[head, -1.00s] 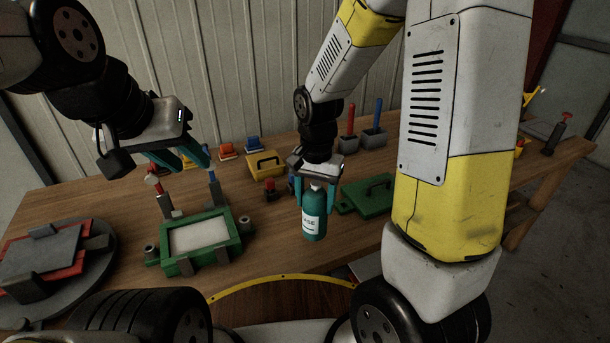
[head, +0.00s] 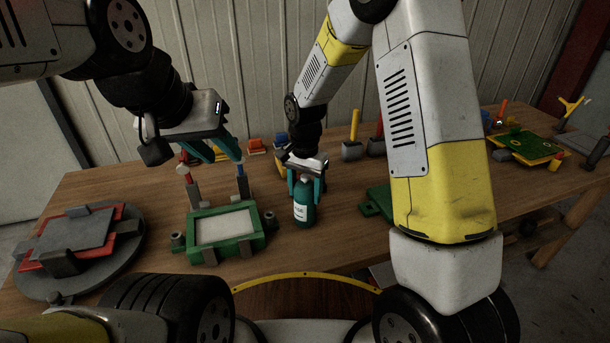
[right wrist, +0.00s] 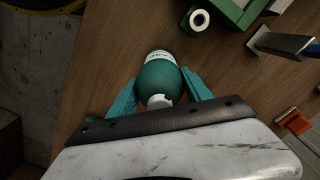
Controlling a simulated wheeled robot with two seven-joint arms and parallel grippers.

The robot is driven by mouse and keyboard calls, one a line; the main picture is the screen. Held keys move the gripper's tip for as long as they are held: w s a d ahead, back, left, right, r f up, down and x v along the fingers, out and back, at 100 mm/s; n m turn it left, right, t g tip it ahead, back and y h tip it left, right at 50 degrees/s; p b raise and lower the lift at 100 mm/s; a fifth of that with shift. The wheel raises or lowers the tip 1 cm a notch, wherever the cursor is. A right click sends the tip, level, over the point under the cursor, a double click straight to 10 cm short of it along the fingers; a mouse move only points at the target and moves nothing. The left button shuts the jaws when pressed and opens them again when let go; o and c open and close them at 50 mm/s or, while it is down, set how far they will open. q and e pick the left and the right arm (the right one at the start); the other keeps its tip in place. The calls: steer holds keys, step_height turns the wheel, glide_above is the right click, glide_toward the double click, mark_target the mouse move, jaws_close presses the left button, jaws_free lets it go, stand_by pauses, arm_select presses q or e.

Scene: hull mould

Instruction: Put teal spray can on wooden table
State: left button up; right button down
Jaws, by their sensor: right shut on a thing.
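The teal spray can (head: 304,208) has a white label and is upright over the wooden table (head: 335,242), to the right of the green frame. My right gripper (head: 305,180) is shut on the can's upper part. The right wrist view shows the can (right wrist: 160,80) between the teal fingers of my right gripper (right wrist: 160,88), with the wooden table (right wrist: 105,65) beneath. I cannot tell whether its base touches the table. My left gripper (head: 215,152) hangs empty above and behind the green frame, its teal fingers apart.
A green frame (head: 257,240) with a pale panel stands left of the can. A round grey stand (head: 125,255) with red and grey plates is at far left. A green case (head: 375,203) lies to the right. Bare table lies in front of the can.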

steer(key=shift+c, duration=2.3)
jaws_free()
steer(key=shift+f, duration=0.1)
step_height(320, 180, up, 12)
steer(key=s+d+r+n+t+y, duration=0.1)
steer(key=s+d+r+n+t, duration=0.1)
steer(key=s+d+r, duration=0.6)
steer(key=s+d+r+n+t, duration=0.2)
steer(key=s+d, duration=0.1)
steer(key=s, duration=0.2)
steer(key=s+d+r+n+t+y, duration=0.1)
steer(key=s+d+r+n+t, duration=0.1)
steer(key=s, duration=0.4)
steer(key=shift+s+d+r, duration=0.3)
steer(key=shift+d+r, duration=0.3)
steer(key=shift+r, duration=0.1)
